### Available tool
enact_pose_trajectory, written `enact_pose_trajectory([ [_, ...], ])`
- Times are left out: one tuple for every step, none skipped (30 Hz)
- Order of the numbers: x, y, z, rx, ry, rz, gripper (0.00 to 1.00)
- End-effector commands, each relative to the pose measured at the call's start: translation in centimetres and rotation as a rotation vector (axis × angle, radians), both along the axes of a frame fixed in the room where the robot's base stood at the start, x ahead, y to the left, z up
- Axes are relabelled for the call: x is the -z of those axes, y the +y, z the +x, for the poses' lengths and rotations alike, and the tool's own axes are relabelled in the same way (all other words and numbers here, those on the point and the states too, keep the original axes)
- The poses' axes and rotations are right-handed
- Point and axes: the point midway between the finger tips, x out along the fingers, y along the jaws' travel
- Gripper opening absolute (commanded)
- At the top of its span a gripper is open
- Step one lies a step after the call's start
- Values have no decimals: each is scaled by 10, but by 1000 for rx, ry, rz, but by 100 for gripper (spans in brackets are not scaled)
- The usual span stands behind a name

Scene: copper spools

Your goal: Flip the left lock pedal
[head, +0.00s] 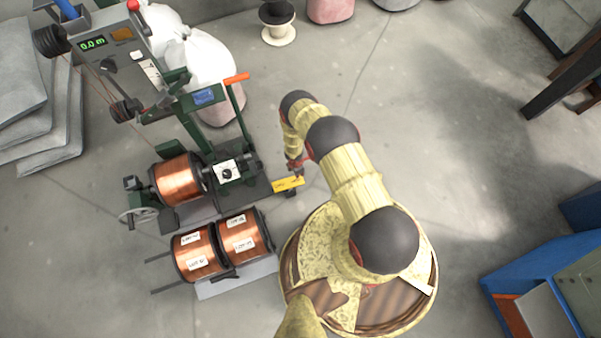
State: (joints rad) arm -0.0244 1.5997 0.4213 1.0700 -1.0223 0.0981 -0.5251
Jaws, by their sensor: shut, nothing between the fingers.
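A yellow pedal-like plate (288,184) with small dark markings sits low at the right side of the green winding machine (237,170). My gripper (298,174), reddish and small in the head view, points down at the right end of this plate. It is shut and empty; I cannot tell whether it touches the plate. A dark flat piece (169,221) lies low at the machine's left side, near a handwheel (138,216). I cannot tell whether it is a pedal. My arm comes in from the right and hides part of the floor there.
A copper spool (180,179) is mounted on the machine. Two labelled copper spools (197,251) (243,234) stand in front of it on a grey base. White sacks (207,62) stand behind. Grey slabs (38,125) lie at left. A blue cart (545,262) stands at right, with clear floor between.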

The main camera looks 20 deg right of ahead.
Motion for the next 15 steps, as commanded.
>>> enact_pose_trajectory([
  [-18,-3,1,2,-1,0,0],
  [-24,-5,1,1,-1,0,0],
  [-32,-6,1,0,-2,0,0],
  [-38,-7,1,0,-1,0,0],
  [-44,-9,1,0,-1,0,0],
  [-51,-10,0,1,-1,0,0],
  [-56,-11,0,1,-1,0,0],
  [-61,-12,0,1,0,0,0],
  [-67,-14,0,1,0,0,0],
  [-71,-15,-1,1,1,0,0],
  [-74,-15,-1,1,1,0,0],
  [-79,-16,0,0,0,0,0],
  [-82,-17,-1,0,1,0,0],
  [-84,-17,-1,0,1,0,0],
  [-87,-18,-1,0,2,0,0],
])
